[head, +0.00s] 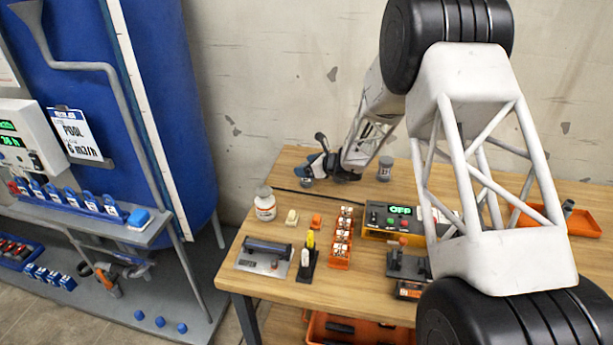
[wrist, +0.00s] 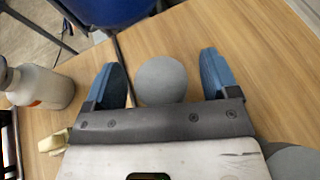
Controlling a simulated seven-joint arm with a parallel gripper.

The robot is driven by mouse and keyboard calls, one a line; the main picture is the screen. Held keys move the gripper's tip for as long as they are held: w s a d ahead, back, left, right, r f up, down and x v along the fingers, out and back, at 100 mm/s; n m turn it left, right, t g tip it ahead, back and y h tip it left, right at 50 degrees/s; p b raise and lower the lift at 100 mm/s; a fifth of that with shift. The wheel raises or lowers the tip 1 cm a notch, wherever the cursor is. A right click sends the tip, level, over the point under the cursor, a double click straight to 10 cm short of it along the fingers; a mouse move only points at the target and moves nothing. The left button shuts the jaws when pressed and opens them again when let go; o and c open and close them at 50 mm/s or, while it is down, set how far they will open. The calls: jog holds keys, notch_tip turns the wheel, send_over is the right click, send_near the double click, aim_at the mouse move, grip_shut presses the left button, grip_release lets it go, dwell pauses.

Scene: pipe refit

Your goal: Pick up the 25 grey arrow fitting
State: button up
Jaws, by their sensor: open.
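My gripper (head: 316,166) is at the back left of the wooden table, its blue fingers apart. A small grey round fitting (head: 306,182) stands on the table close by the fingers. In the wrist view a grey round top (wrist: 161,80) lies between the two open fingers of my gripper (wrist: 159,72), with a visible gap to the right finger; it appears to be this fitting. A second grey fitting (head: 385,168) stands to the right, behind the control box; a grey round edge shows at lower right in the wrist view (wrist: 292,162). No size number or arrow is readable on either fitting.
A white bottle (head: 265,206) stands left of my gripper, with a cream block (head: 292,217) and an orange block (head: 316,221) in front. An orange rack (head: 341,252), a control box (head: 375,233) and an orange tray (head: 585,224) are further right. The wall is close behind.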

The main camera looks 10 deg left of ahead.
dwell(0.5)
jog(key=c, duration=1)
jog(key=shift+c, duration=0.2)
jog(key=shift+r, duration=5)
